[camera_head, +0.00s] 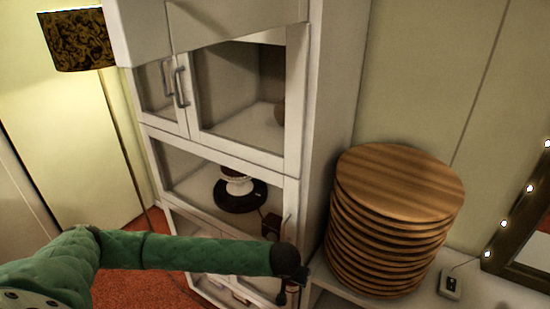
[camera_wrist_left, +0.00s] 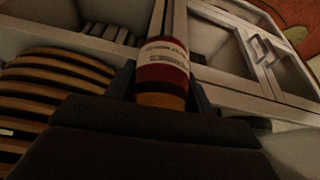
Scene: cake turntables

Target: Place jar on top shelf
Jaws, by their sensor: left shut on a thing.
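My left gripper (camera_head: 292,282) is at the lower middle of the head view, in front of the white cabinet (camera_head: 330,90) and left of a stack of round boards. In the left wrist view the jar (camera_wrist_left: 163,75), with dark red and amber parts and a pale printed label, sits between the fingers of my left gripper (camera_wrist_left: 162,98). The gripper is shut on it. In the head view the jar is small and mostly hidden by the gripper. The upper shelf (camera_head: 235,125) shows behind a framed door; I cannot tell whether its glass is closed. My right gripper is not in view.
A brown rounded object (camera_head: 280,112) is on the upper shelf. A dark turntable (camera_head: 240,198) with a white stand is in the middle compartment. The stack of wooden round boards (camera_head: 395,225) stands close right of my gripper. A lamp (camera_head: 77,40) stands at left.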

